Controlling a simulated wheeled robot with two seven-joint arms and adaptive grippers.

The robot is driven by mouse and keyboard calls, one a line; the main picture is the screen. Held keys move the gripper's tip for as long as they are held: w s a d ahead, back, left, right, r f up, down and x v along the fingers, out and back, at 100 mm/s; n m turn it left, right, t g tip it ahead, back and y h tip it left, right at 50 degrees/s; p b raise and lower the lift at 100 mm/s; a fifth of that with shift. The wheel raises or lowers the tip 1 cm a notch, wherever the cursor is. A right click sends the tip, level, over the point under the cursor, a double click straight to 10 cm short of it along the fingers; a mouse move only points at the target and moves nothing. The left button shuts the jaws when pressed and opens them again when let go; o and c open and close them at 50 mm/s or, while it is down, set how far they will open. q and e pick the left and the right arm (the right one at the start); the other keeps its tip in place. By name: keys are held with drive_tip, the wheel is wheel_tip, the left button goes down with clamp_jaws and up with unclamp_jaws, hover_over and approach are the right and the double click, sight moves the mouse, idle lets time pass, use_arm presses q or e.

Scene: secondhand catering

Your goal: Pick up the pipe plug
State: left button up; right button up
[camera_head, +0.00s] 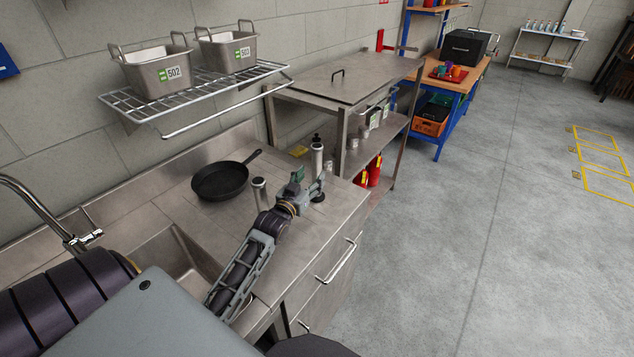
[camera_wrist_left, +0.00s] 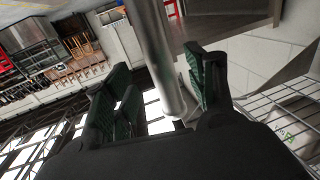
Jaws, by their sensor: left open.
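My left gripper (camera_head: 308,187) is low over the steel counter (camera_head: 215,220), near its right end. Its green-padded fingers are apart. In the left wrist view the open gripper (camera_wrist_left: 165,90) has a steel cylinder (camera_wrist_left: 155,45) passing between or just beyond its fingers; I cannot tell if they touch. In the head view a steel cylinder with a dark top (camera_head: 317,158) stands upright just behind the gripper. Another steel cylinder (camera_head: 259,192) stands to its left. A small dark piece (camera_head: 318,196) shows by the fingertips. I cannot tell which of these is the pipe plug.
A black frying pan (camera_head: 220,181) lies left of the gripper. A sink (camera_head: 170,262) with a tap (camera_head: 82,238) is nearer. A wire shelf (camera_head: 195,90) with two steel pans hangs above. A steel table (camera_head: 345,75) stands beyond. The floor at right is clear.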

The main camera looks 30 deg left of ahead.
sight(315, 171)
use_arm(q)
drive_tip(key=shift+w, duration=0.3)
drive_tip(key=shift+w+a+r+p, duration=0.1)
drive_tip(key=shift+w+p, duration=0.1)
drive_tip(key=shift+w, duration=0.4)
drive_tip(key=shift+w+a+r+p, duration=0.1)
drive_tip(key=shift+w+p, duration=0.1)
drive_tip(key=shift+w, duration=0.35)
drive_tip(key=shift+w+a, duration=0.15)
drive_tip(key=shift+w, duration=1.15)
clamp_jaws()
